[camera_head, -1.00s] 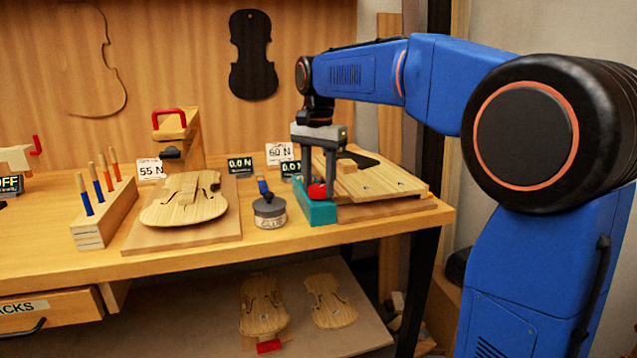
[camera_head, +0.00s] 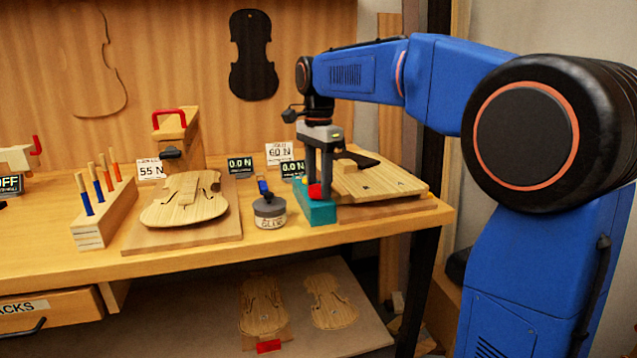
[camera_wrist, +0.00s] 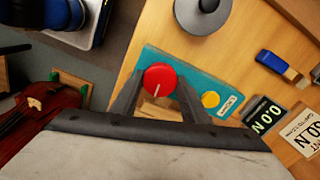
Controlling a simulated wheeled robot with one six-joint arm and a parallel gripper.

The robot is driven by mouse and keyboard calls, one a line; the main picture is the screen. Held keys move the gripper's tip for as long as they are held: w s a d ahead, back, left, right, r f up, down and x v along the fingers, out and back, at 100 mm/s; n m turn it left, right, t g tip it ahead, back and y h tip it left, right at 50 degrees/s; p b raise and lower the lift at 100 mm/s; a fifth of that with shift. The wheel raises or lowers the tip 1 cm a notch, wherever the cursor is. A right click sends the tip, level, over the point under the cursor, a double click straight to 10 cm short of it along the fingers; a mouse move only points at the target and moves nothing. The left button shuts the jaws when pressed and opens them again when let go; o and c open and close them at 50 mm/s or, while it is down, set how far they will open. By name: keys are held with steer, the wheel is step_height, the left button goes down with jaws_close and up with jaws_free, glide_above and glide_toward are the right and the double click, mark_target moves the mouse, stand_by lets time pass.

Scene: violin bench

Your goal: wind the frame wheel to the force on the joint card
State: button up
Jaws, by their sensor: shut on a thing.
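The frame wheel appears as a red knob (camera_head: 315,191) on a teal block (camera_head: 317,214) at the right front of the bench. The wrist view shows the red knob (camera_wrist: 160,79) with a white mark pointing toward the picture's bottom. My gripper (camera_head: 321,190) points down and is shut on the knob, one finger on each side. A card reading 60 N (camera_head: 279,153) stands behind the block; its heading is too small to read surely. The display (camera_head: 291,168) beside it reads 0.0 N. The same display (camera_wrist: 265,116) is near the wrist view's right edge.
A yellow button (camera_wrist: 210,99) sits beside the knob. The glue pot (camera_head: 269,211) stands just left of the block. A wooden panel (camera_head: 390,192) lies to the right. Further left are a violin plate (camera_head: 170,211), a second 0.0 N display (camera_head: 240,166) and a 55 N card (camera_head: 150,169).

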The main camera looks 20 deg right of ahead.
mark_target(319, 187)
steer(key=o, duration=1.1)
steer(key=shift+c, duration=0.2)
steer(key=shift+r, duration=0.15)
step_height(319, 187, up, 17)
stand_by(0.9)
